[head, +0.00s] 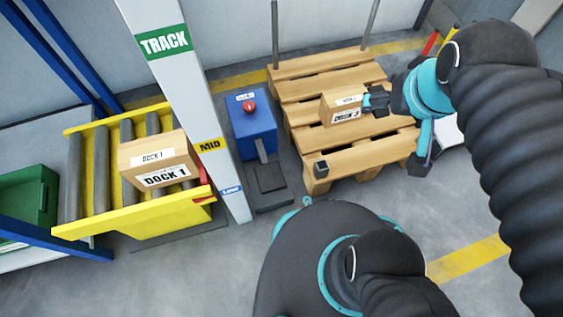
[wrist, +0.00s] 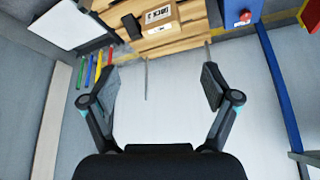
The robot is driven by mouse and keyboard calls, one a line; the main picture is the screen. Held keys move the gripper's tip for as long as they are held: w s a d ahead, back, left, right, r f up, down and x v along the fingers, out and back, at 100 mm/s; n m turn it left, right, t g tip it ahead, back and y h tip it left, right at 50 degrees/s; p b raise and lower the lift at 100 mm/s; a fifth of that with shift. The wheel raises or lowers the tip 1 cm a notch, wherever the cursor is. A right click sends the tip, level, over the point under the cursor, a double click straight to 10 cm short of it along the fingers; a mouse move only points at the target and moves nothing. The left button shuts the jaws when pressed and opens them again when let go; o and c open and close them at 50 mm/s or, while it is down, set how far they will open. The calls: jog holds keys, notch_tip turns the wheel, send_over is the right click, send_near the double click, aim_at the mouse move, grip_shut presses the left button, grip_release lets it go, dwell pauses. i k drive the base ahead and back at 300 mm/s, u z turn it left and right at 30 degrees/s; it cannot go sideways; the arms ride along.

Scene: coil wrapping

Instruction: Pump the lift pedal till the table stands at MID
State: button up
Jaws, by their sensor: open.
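The lift table (head: 75,229) is yellow with grey rollers and stands at the left, bearing a box (head: 160,163) marked DOCK 1. A white mast (head: 180,75) beside it has a yellow MID label (head: 209,146) and a blue LOW label (head: 231,191). A red pointer (head: 203,190) at the table's edge sits below MID, near LOW's height. The blue pump unit (head: 252,128) has a red button on top and a dark pedal (head: 270,179) at its foot.
A wooden pallet (head: 300,90) with upright posts carries another box (head: 341,108) and a small dark block (head: 321,166). A green bin (head: 30,200) and blue frame posts stand at the left. Bare floor lies in front of the pedal, beside my base.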

aim_at(270, 177)
jog(key=u, duration=1.75)
jog(key=k, duration=0.7)
jog(key=z, duration=1.45)
